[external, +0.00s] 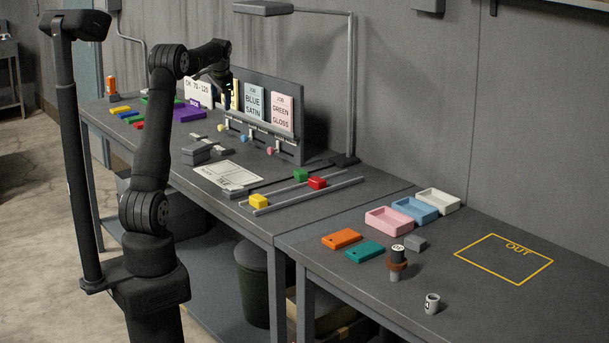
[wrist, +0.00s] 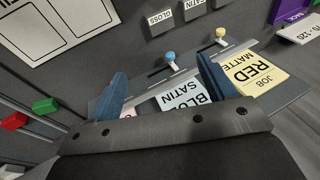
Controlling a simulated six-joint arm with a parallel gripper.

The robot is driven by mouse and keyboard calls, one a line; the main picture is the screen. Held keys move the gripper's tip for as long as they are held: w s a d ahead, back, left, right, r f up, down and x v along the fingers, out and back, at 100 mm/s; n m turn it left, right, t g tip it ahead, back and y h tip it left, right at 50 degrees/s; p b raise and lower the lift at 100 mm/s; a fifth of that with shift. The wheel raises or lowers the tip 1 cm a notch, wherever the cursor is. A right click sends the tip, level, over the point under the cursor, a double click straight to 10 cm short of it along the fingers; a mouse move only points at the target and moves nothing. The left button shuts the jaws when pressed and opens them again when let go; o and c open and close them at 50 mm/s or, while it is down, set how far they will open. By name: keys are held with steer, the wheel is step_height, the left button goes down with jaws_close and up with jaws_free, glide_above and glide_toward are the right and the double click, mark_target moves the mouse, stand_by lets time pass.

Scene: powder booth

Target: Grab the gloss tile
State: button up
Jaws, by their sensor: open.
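The gloss tile (wrist: 163,28) is a dark grey block with a white GLOSS label, at the top middle of the wrist view. It lies beyond my fingertips, apart from them. A similar block labelled SATIN (wrist: 196,8) is to its right, cut by the frame edge. In the external view, grey blocks (external: 196,156) lie on the bench near the white sheet; their labels cannot be read there. My gripper (wrist: 162,82) is open, its two blue fingers wide apart with nothing held. In the external view it hangs above the bench near the job cards, its fingertips hard to make out.
The upright rack holds a red matte card (wrist: 255,75), a blue satin card (external: 254,103) and a green gloss card (external: 282,112). Blue (wrist: 170,57) and yellow (wrist: 220,33) knobs stick out before it. A white sheet (external: 228,174), rails and a lamp post (external: 351,90) stand nearby.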

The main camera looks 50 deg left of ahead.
steer(key=m, duration=0.1)
steer(key=m+g, duration=0.2)
steer(key=m, duration=1.5)
glide_toward(223, 147)
steer(key=shift+h, duration=0.4)
steer(key=x, duration=0.5)
steer(key=a+x, duration=0.1)
steer(key=x, duration=0.2)
steer(key=shift+w+f, duration=0.1)
steer(key=shift+f, duration=0.1)
steer(key=c, duration=1.1)
steer(key=shift+r, duration=0.15)
